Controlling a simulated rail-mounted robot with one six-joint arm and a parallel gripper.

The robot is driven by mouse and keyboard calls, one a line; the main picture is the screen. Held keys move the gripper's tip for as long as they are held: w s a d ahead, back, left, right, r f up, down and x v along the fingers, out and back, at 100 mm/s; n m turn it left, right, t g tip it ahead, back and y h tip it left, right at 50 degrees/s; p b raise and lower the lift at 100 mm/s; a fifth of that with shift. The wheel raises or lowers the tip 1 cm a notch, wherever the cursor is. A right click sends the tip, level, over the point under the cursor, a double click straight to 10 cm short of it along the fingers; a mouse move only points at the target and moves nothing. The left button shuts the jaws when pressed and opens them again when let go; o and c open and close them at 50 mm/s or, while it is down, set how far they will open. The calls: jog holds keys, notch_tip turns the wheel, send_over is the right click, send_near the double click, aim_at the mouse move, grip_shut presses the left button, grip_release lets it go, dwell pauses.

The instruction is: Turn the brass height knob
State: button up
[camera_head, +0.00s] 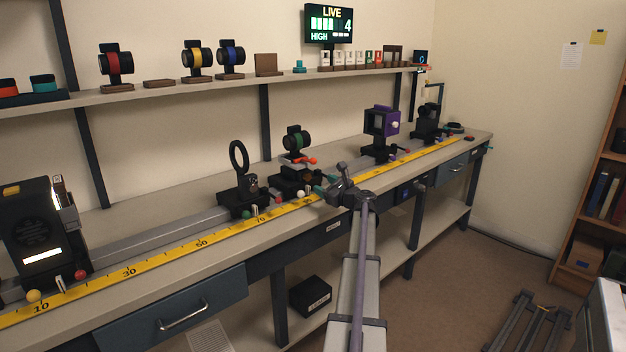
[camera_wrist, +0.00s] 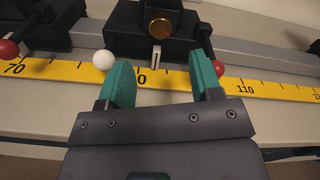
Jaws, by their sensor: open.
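The brass knob (camera_wrist: 160,24) shows near the top of the wrist view, round and gold on the front of a black carriage. In the head view the carriage (camera_head: 290,186) stands on the rail under a green-ringed lens (camera_head: 297,140); the knob is too small to make out clearly there. My gripper (camera_wrist: 161,80) is open, with its two teal fingers spread and nothing between them. It is in front of the carriage, apart from the knob, which appears beyond the fingertips and roughly centred between them. In the head view my gripper (camera_head: 325,184) is just right of the carriage.
A yellow scale (camera_wrist: 268,88) runs along the rail's front. A white ball (camera_wrist: 103,59) is beside the left finger and a red ball (camera_wrist: 218,67) by the right finger. A black ring holder (camera_head: 240,180) stands left, a purple box mount (camera_head: 381,122) right.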

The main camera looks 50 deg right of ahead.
aim_at(309, 178)
jog(key=x, duration=0.7)
jog(key=shift+w+d, duration=0.1)
jog(key=shift+w, duration=0.3)
jog(key=c, duration=0.9)
